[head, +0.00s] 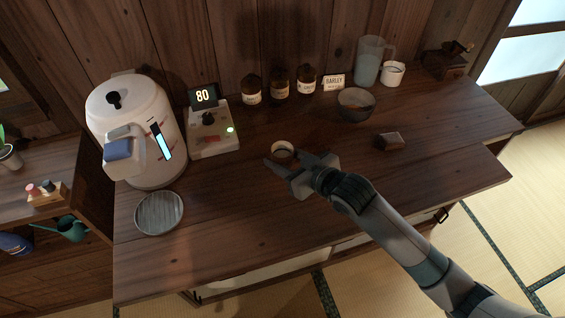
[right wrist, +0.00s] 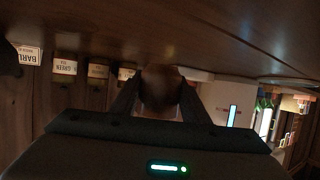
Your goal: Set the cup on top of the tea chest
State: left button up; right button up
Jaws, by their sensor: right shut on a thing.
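The cup (head: 282,149) is small, with a pale rim and a dark inside. My right gripper (head: 284,161) is shut on it. In the right wrist view the cup (right wrist: 160,88) shows as a brown round shape between the fingers of my right gripper (right wrist: 160,98). The long wooden cabinet (head: 235,215), with a plank top and pale front panels, appears to be the tea chest. The cup is over the middle of its top; I cannot tell whether it touches the wood. My left gripper is not in view.
A white water dispenser (head: 170,110) and a control box reading 80 (head: 212,135) stand left. A round grey tray (head: 159,213) lies in front. Labelled jars (head: 279,83), a dark bowl (head: 355,105) and a small brown block (head: 390,141) stand behind and right. The front middle is clear.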

notch_tip(320, 180, down, 2)
jog(key=shift+f, duration=0.2)
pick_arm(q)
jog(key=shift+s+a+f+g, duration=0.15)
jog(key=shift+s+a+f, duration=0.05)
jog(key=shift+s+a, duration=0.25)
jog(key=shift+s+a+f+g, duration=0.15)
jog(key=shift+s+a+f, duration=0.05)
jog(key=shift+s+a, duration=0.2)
pick_arm(e)
jog(key=o, duration=1.1)
jog(key=shift+f, duration=0.1)
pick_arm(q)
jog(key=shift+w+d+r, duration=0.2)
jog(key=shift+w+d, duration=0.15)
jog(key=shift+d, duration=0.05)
pick_arm(e)
jog(key=shift+o, duration=0.2)
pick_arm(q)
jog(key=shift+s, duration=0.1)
pick_arm(e)
jog(key=shift+s+d, duration=0.1)
